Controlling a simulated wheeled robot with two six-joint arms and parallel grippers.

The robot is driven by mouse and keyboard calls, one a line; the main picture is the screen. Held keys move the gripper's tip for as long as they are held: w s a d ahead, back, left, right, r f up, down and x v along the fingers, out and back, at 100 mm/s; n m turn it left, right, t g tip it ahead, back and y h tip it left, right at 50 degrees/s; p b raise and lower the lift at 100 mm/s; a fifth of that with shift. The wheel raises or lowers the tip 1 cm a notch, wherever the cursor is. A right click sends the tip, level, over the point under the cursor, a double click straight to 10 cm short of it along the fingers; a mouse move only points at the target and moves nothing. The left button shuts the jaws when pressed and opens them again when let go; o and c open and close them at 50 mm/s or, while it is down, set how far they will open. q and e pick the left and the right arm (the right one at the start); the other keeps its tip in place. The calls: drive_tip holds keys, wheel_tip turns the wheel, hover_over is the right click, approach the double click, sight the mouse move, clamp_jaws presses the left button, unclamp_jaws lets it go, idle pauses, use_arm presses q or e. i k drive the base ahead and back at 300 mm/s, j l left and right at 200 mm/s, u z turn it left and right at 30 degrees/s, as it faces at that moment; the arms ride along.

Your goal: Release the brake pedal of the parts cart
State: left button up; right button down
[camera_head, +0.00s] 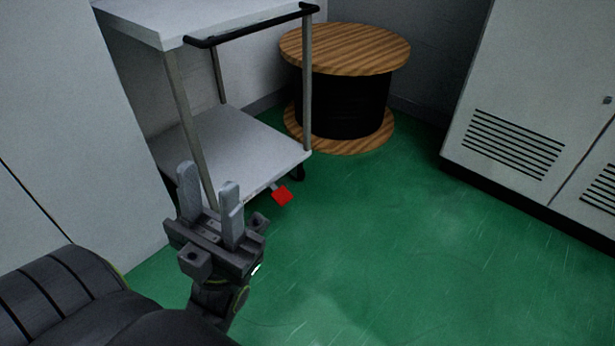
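The parts cart (225,140) is a grey two-shelf cart with a black push handle (255,28), standing at the upper left. A red brake pedal (282,195) sticks out low at the cart's near right corner, just above the green floor. My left gripper (208,200) is in front of the cart's near edge, to the left of the pedal and apart from it in the picture. Its two grey fingers point up and are spread, with nothing between them. It hides part of the cart's lower near side. My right gripper is not in view.
A wooden cable drum (345,50) wound with black stands behind and right of the cart. A grey cabinet with vents (515,145) stands at the right. A pale panel (70,130) is at the left. The green floor (400,250) in the middle and right is clear.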

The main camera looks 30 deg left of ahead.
sight(282, 195)
drive_tip(key=i, duration=2.7)
drive_tip(key=u, duration=4.35)
